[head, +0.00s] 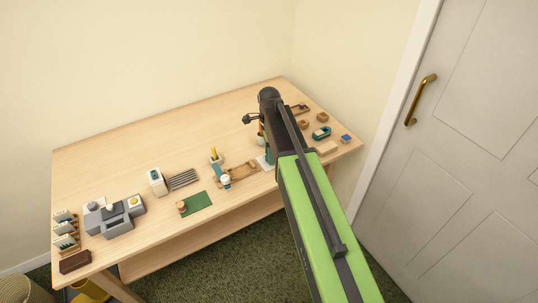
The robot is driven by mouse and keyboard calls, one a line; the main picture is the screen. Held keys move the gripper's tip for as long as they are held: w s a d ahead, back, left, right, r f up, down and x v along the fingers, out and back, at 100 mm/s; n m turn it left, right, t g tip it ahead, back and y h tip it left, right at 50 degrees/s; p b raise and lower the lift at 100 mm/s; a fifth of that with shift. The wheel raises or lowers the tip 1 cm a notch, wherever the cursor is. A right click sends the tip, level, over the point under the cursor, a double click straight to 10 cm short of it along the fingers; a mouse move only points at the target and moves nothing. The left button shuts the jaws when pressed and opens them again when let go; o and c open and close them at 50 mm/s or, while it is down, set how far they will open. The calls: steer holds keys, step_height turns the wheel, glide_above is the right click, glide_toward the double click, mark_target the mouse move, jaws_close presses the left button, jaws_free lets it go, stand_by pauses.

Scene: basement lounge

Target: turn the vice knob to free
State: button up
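I cannot make out for certain which thing is the vice or its knob. A grey stepped device (120,221) with a small round yellow-and-white part on top stands at the table's left end. A small teal and white fixture (223,177) stands by a wooden piece near the middle front. A dark teal item (321,132) lies on the right side. My green and dark arm reaches from the lower right over the table. My gripper (250,119) appears as a small dark shape left of the arm's end. Its fingers are too small to read, and the arm hides part of the table.
The wooden table (110,160) has a clear back half on the left. A green mat (197,203), a white box (157,182) and dark slats (184,179) lie along the front. Small wooden blocks (322,118) lie at right. A white door (465,160) stands beyond the right end.

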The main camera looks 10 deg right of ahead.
jaws_close()
steer(key=shift+a, duration=0.25)
steer(key=shift+d+n, duration=0.2)
steer(key=shift+n, duration=0.1)
steer(key=n, duration=0.3)
steer(key=shift+s, duration=0.1)
steer(key=n, duration=0.6)
steer(key=shift+n+h, duration=0.3)
steer(key=shift+n, duration=0.1)
steer(key=n, duration=0.3)
steer(key=shift+n+t, duration=0.3)
steer(key=n, duration=0.3)
steer(key=shift+n, duration=0.3)
steer(key=n, duration=0.6)
steer(key=shift+t, duration=0.3)
steer(key=shift+n, duration=0.3)
